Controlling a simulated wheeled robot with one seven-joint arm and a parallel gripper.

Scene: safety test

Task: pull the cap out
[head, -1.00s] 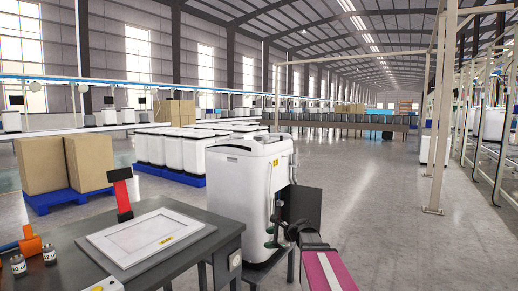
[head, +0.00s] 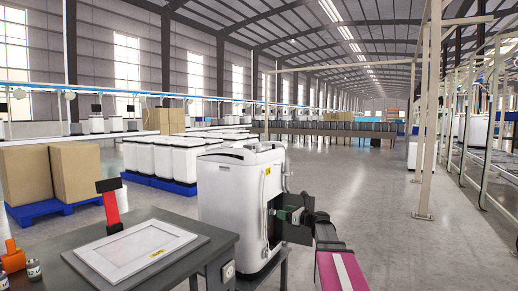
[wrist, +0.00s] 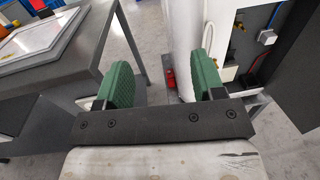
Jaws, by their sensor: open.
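I cannot make out the cap for certain in any view. My gripper (head: 286,214) is at the machine's right side in the head view. In the wrist view my gripper (wrist: 165,72) has its two green fingers wide apart, with nothing held between them. A small red part (wrist: 169,77) shows low beside the white body, beyond the fingers.
The grey table (head: 205,262) carries a flat white panel (head: 137,250), a red stand (head: 110,208) and small jars (head: 33,270). A dark open panel (wrist: 300,60) lies right of the fingers. Open floor (head: 370,200) extends right of the machine.

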